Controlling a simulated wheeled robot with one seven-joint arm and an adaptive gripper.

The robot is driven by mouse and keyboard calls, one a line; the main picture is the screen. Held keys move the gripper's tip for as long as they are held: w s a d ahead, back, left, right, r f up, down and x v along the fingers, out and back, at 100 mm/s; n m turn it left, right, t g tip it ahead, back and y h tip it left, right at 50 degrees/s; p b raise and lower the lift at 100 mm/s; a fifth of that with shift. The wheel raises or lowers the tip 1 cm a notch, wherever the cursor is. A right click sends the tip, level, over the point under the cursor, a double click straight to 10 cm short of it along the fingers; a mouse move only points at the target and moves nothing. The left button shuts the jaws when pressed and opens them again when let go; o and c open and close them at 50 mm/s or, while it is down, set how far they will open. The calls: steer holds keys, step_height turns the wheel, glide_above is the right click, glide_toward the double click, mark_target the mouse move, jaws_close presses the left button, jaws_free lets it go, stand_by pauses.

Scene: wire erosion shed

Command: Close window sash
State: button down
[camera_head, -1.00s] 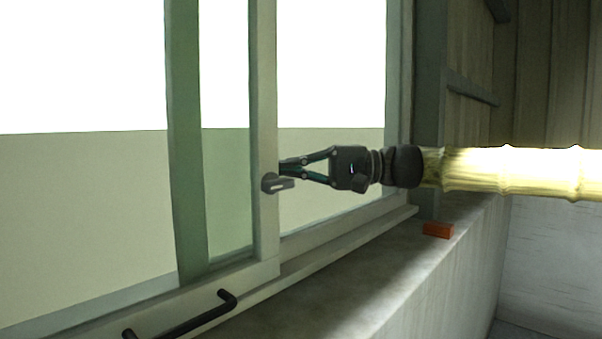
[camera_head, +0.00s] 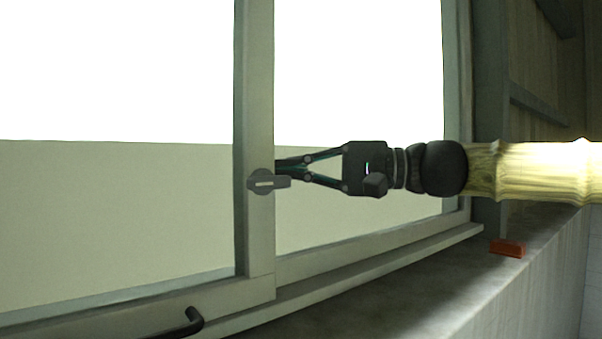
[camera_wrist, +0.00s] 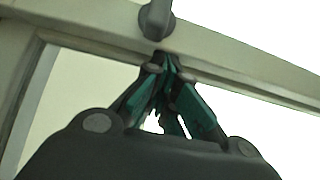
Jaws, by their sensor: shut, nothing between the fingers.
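The window sash is pale grey-green, and its upright stile (camera_head: 261,228) stands left of centre in the head view. A grey latch (camera_head: 266,181) sits on the stile; it also shows at the top of the wrist view (camera_wrist: 157,17). A black pull handle (camera_head: 186,324) is on the bottom rail, cut off by the picture's lower edge. My gripper (camera_head: 280,169) is shut and empty, its tips at the stile's right edge, level with the latch. In the wrist view the tips (camera_wrist: 163,58) meet the stile's edge; firm contact is hard to tell.
The right window jamb (camera_head: 457,110) stands well to the right of the stile, behind my wrist. A concrete ledge (camera_head: 400,290) runs below the window, with an orange block (camera_head: 507,248) near its right end. A shed wall (camera_head: 545,75) stands at far right.

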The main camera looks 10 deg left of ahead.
steer(key=shift+s, duration=0.1)
steer(key=d, duration=1.2)
